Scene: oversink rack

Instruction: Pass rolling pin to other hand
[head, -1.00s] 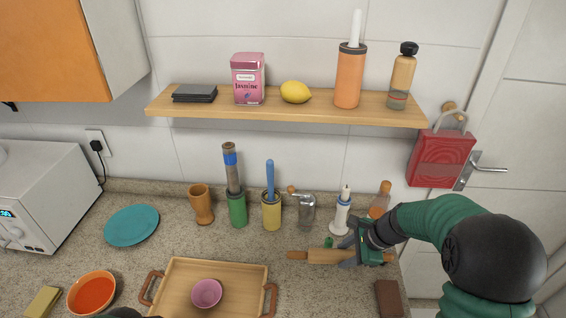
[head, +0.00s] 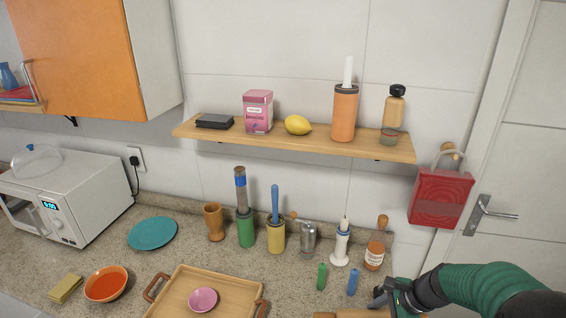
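The rolling pin (head: 345,314) shows as a strip of light wood at the bottom edge of the head view; most of it is cut off by the frame. My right gripper (head: 381,300) is at the pin's right part, low at the right, and appears shut on it. The fingers' contact with the wood is only partly visible. My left gripper is out of view.
A wooden tray (head: 183,295) holding a pink bowl (head: 203,299) lies left of the pin. A green item (head: 321,277), a blue item (head: 352,282) and a sauce bottle (head: 374,256) stand behind it. A shelf (head: 300,142) hangs above. An orange bowl (head: 106,283) is at left.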

